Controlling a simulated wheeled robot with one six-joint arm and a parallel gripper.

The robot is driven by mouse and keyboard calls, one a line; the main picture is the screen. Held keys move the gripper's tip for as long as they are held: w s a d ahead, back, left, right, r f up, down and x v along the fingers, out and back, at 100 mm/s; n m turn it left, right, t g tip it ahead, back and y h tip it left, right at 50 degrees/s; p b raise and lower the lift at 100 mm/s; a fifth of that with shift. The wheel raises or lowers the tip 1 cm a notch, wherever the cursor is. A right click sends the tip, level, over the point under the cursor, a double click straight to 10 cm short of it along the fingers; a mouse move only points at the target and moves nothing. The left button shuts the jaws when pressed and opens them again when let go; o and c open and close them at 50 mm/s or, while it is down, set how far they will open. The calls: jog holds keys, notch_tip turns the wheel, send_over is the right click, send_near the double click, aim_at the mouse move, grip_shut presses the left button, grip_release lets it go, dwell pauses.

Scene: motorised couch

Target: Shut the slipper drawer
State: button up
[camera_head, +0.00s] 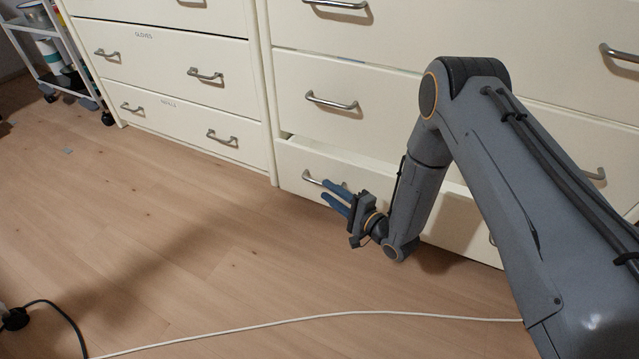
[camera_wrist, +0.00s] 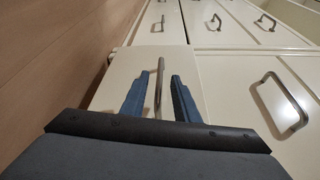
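A white bottom drawer (camera_head: 290,162) in the right cabinet stands partly open, its front forward of the drawers above it. No label shows on its front. It has a silver bar handle (camera_head: 312,178), which also shows in the wrist view (camera_wrist: 159,85). My gripper (camera_head: 334,191) is low in front of the drawer, at the left part of its front. In the wrist view my two blue fingers (camera_wrist: 158,82) are apart, one on each side of the handle bar, with gaps visible between. My arm hides the middle of the drawer front.
A white cable (camera_head: 330,315) runs across the wooden floor in front of the drawer. A left cabinet (camera_head: 180,95) has shut drawers, one labelled gloves. A trolley (camera_head: 60,60) stands at the far left. The floor at left is mostly clear.

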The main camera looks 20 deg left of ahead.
aim_at(320, 183)
jog(key=b+x, duration=0.1)
jog(key=x, duration=0.2)
jog(key=shift+w+a+f+b, duration=0.15)
jog(key=shift+w+b, duration=0.2)
jog(key=shift+w, duration=0.2)
jog(key=shift+b+x, duration=0.3)
jog(key=shift+x, duration=0.55)
jog(key=shift+s, duration=0.1)
jog(key=shift+c, duration=0.3)
grip_shut()
